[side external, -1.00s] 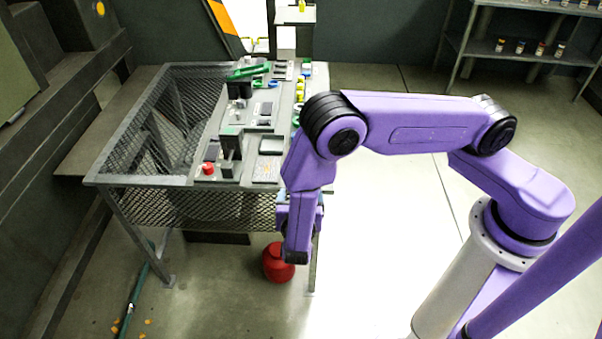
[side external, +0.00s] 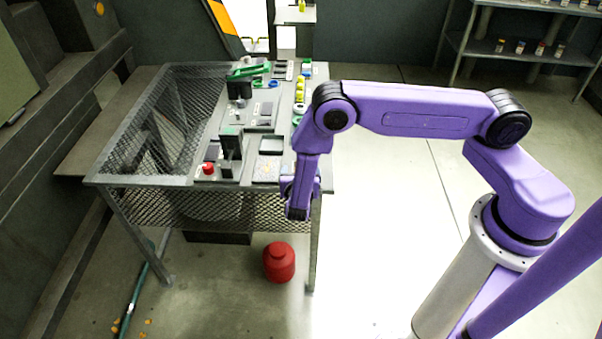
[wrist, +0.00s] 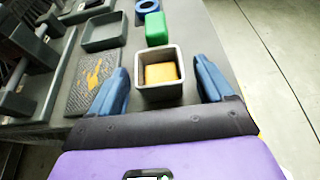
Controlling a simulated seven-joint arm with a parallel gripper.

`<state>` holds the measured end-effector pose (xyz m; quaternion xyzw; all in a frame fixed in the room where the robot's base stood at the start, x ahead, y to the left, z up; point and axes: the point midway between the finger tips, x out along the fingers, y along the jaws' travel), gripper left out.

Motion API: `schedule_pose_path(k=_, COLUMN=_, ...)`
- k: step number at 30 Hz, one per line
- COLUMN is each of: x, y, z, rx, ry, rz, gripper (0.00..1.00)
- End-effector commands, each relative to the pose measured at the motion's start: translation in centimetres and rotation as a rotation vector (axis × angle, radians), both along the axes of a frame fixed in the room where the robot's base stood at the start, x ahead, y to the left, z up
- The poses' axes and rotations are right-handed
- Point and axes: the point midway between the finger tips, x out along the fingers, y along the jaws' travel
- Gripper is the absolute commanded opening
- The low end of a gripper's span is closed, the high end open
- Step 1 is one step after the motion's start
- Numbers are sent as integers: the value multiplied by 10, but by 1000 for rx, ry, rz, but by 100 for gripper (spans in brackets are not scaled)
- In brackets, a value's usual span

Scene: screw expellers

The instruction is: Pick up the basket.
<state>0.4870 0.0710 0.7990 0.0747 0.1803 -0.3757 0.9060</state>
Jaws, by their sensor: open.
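A small grey open-topped square box (wrist: 160,93) with something yellow inside stands upright on the grey worktop; it looks like the basket, though I cannot be sure. My gripper (wrist: 161,66) is open, with one blue finger on each side of the box. The fingers appear apart from its walls, and I cannot tell their exact height above the worktop. In the side external view my gripper (side external: 287,187) is at the near right edge of the table.
A green block (wrist: 156,28) and a blue ring (wrist: 147,6) lie just beyond the box. A grey tray (wrist: 103,32) and a flat plate with a yellow mark (wrist: 92,84) lie to the left. A red canister (side external: 279,263) stands on the floor. The floor to the right is clear.

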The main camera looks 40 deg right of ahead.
Motion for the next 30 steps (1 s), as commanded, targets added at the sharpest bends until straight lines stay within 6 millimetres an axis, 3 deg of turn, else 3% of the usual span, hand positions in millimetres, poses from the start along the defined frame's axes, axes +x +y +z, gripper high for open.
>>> schedule_pose_path(k=6, x=14, y=-14, z=-8, rx=1, ry=-1, rz=0, gripper=81)
schedule_pose_path(k=13, x=16, y=-15, z=-9, rx=0, ry=0, rz=1, gripper=81)
schedule_pose_path(k=14, x=15, y=-15, z=-9, rx=0, ry=0, rz=1, gripper=78)
schedule_pose_path(k=18, x=15, y=-15, z=-9, rx=0, ry=0, rz=1, gripper=32)
schedule_pose_path(k=19, x=15, y=-14, z=-9, rx=0, ry=0, rz=1, gripper=24)
schedule_pose_path(k=30, x=15, y=-14, z=-6, rx=0, ry=0, rz=1, gripper=24)
